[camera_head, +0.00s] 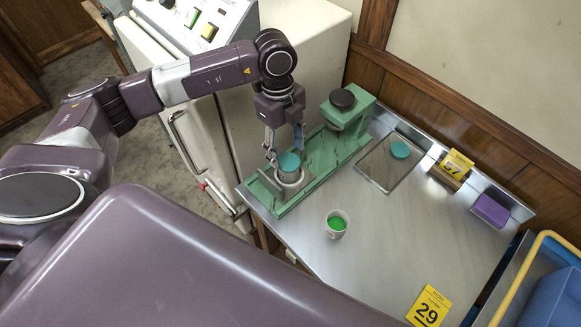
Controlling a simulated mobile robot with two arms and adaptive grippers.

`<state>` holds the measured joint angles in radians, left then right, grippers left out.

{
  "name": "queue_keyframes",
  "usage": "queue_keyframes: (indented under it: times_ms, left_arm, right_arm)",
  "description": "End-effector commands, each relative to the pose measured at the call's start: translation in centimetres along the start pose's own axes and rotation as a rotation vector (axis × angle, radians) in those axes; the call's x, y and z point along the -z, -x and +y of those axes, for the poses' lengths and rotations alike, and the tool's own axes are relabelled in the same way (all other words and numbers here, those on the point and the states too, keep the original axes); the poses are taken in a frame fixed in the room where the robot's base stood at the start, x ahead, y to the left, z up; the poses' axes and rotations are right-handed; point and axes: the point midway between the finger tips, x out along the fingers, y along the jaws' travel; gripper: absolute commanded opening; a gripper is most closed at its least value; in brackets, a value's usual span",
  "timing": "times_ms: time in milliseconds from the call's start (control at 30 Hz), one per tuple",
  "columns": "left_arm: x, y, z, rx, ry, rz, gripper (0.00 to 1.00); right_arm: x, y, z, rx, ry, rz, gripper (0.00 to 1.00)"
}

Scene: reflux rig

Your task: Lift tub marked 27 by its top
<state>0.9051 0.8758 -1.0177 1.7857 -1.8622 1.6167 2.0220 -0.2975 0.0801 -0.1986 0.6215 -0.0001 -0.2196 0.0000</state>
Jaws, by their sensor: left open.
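My left gripper (286,151) points down and is open, with its fingers on either side of and just above a small tub with a teal top (289,163). That tub stands in a pale round holder (291,184) at the near end of a green rig (325,160). I cannot tell whether the fingers touch it. A pale tub with green inside (337,224) stands on the steel table in front of the rig. No number is readable on either tub. My right gripper is not in view.
A teal disc (400,150) lies on a flat plate (388,164). A yellow card (457,164) on a block and a purple block (490,211) sit along the back edge. The table's middle (400,235) is clear.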

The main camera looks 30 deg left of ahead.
Motion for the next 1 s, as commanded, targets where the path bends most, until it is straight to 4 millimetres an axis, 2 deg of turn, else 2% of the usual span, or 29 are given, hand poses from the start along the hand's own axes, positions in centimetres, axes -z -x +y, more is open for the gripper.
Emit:
queue_keyframes:
  times_ms: [300, 433, 733, 767, 1000]
  left_arm:
    - [-0.1, -3.9, 0.0, -0.004, -0.002, 0.005, 0.52]
    - [-0.1, -5.8, -0.1, -0.001, -0.003, 0.006, 0.52]
    - [-0.2, -6.6, -0.2, 0.001, -0.005, 0.005, 0.52]
    - [-0.1, -6.6, -0.2, 0.001, -0.005, 0.005, 0.51]
    - [-0.1, -6.6, -0.2, 0.002, -0.005, 0.006, 0.24]
  right_arm:
    - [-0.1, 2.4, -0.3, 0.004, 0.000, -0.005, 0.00]
    - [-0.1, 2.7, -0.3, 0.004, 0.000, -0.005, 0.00]
    - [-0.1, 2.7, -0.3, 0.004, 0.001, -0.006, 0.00]
    - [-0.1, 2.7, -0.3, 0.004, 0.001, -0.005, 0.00]
    - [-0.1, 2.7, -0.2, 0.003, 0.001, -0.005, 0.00]
